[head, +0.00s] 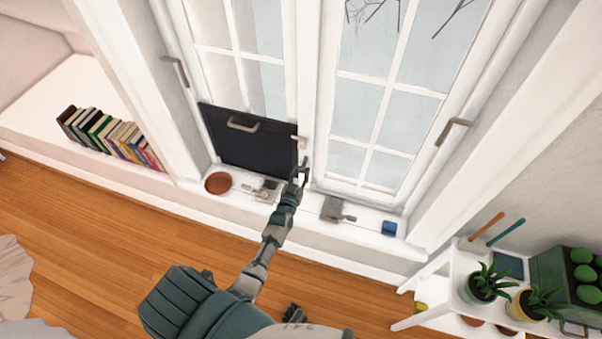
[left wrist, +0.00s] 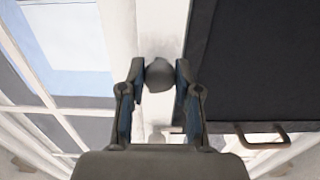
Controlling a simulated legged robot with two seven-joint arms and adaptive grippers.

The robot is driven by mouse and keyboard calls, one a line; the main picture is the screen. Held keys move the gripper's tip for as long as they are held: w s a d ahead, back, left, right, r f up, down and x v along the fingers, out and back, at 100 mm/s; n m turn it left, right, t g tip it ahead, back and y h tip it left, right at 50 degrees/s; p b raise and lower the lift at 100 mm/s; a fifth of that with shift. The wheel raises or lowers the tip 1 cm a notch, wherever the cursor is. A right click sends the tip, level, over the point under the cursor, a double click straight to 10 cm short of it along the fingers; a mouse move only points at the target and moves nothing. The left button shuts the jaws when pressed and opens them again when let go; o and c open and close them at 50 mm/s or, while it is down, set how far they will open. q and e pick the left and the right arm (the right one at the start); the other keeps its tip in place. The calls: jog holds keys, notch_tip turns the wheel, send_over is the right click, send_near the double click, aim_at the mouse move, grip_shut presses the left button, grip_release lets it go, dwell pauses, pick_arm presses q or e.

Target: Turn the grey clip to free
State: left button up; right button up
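In the left wrist view a rounded grey knob, which looks like the grey clip (left wrist: 159,75), shows on the white window post beside a dark panel. My left gripper (left wrist: 160,68) has its fingers apart, one on each side of it. I cannot tell whether they touch it. In the head view my left gripper (head: 301,171) is at the middle post, by the lower right corner of the dark panel (head: 245,148), and largely hides what lies behind it. A small pale piece (head: 298,138) shows just above it. A dark part low in the head view may be my right gripper (head: 293,314); its fingers are unclear.
The sill holds a brown saucer (head: 218,183), metal fittings (head: 334,210) and a blue block (head: 389,228). Grey handles sit on the left (head: 176,72) and right (head: 453,130) frames. Books (head: 110,137) stand left; a white plant shelf (head: 455,307) stands right.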

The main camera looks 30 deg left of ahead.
pick_arm(q)
grip_shut()
jog(key=shift+n+p, duration=0.35)
jog(key=shift+n, duration=0.45)
pick_arm(e)
jog(key=shift+s+d+f, duration=0.1)
jog(key=shift+s+f, duration=0.6)
jog(key=shift+s, duration=0.05)
pick_arm(q)
jog(key=o, duration=0.8)
grip_release()
jog(key=v, duration=1.2)
jog(key=shift+f, duration=0.15)
